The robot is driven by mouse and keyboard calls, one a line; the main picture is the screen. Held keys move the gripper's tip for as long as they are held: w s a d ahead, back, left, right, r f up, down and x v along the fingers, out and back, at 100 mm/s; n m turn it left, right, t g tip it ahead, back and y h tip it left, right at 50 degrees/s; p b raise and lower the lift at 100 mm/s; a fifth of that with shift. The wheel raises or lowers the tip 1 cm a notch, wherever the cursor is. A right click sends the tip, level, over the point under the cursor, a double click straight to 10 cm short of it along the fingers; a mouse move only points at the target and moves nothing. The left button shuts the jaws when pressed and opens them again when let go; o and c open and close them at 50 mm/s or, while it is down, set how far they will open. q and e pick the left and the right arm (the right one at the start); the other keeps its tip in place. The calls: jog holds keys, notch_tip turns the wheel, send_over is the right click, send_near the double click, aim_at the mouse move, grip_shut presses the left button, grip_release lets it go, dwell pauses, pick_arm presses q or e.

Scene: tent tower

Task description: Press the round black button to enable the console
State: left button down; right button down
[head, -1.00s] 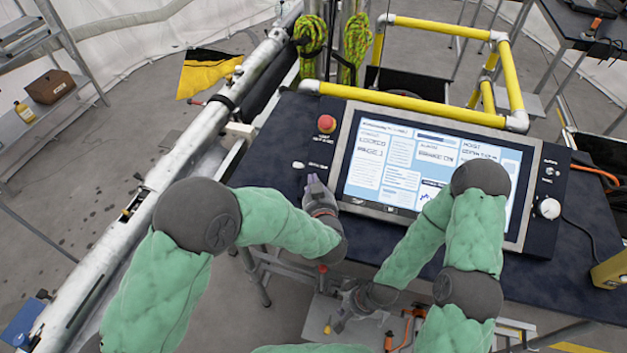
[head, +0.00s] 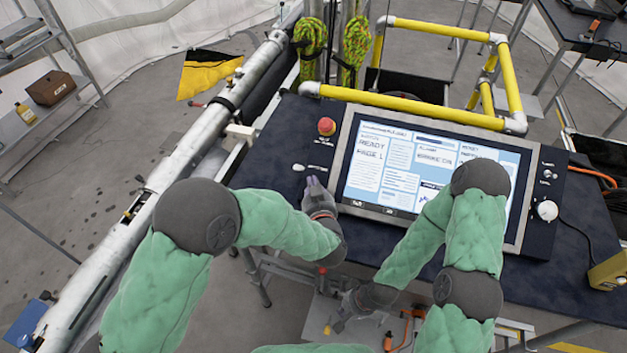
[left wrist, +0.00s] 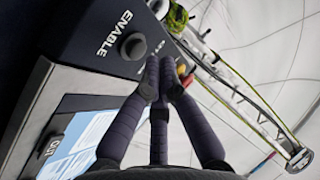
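The round black button (left wrist: 133,47) stands on the dark console panel beside the word ENABLE in the left wrist view. My left gripper (left wrist: 163,72) has its fingers drawn together, with the tips close beside the button in that view. Whether they touch it I cannot tell. In the head view my left gripper (head: 312,186) is at the console's left side, with nothing seen in it. The console screen (head: 425,165) is lit and reads READY, PAGE 1. My right gripper (head: 340,318) hangs low in front of the console table; its fingers are too small to judge.
A red mushroom button (head: 326,126) sits above on the same left panel. A white knob (head: 547,210) is on the right panel. Yellow pipe rails (head: 410,105) run behind the screen. A long metal pole (head: 190,150) lies to the left.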

pick_arm(q)
jog(key=shift+s+r, duration=0.1)
jog(key=shift+r, duration=0.05)
jog(key=s+r+p, duration=0.1)
jog(key=r+p, duration=0.1)
jog(key=p, duration=0.1)
jog(key=s+a+r+p, duration=0.1)
jog(key=r, duration=0.1)
jog(key=shift+s, duration=0.35)
dwell(0.4)
dwell(0.5)
